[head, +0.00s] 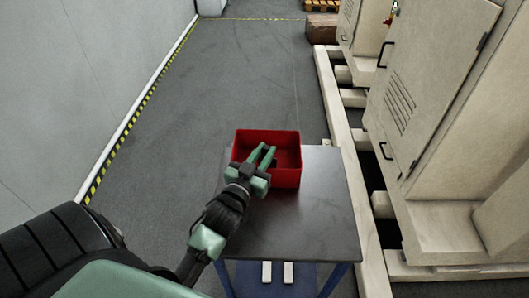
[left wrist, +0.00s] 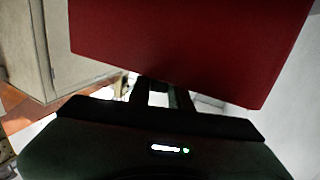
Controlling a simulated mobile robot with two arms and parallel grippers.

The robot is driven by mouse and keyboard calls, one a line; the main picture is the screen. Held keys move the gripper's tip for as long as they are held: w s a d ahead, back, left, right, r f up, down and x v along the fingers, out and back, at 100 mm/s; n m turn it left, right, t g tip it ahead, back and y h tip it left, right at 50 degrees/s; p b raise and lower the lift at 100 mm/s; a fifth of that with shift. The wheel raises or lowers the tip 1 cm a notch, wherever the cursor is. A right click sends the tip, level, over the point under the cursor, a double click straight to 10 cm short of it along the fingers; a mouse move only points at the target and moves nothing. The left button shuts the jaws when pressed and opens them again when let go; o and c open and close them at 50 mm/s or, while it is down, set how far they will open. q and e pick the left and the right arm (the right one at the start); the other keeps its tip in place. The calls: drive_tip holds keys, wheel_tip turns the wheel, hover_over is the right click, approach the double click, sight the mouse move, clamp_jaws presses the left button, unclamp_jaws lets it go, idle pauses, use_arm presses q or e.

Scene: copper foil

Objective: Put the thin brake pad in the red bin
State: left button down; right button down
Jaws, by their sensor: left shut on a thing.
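The red bin (head: 287,179) stands open at the far left part of the dark table top. It also fills the top of the left wrist view (left wrist: 190,45). My left gripper (head: 268,157) reaches over the bin's near left side, with its green fingers pointing into the bin's opening. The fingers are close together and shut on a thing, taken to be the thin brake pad. The pad itself cannot be made out in either view, and the bin's inside is partly hidden by the gripper. My right gripper is out of view.
The dark table (head: 310,225) is bare in front of the bin. Two small white blocks (head: 288,273) show on a lower blue level below its near edge. Beige machine cabinets (head: 435,90) stand on the right. Open grey floor (head: 235,70) lies behind and left.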

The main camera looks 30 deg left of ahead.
use_arm(q)
drive_tip(key=shift+f, duration=0.55)
drive_tip(key=c, duration=1.3)
unclamp_jaws()
drive_tip(key=shift+f, duration=0.1)
drive_tip(key=shift+r, duration=0.45)
drive_tip(key=shift+s, duration=0.35)
drive_tip(key=s+d+b, duration=0.1)
drive_tip(key=s+d, duration=0.1)
drive_tip(key=s, duration=0.9)
drive_tip(key=shift+r, duration=0.25)
drive_tip(key=shift+a, duration=0.1)
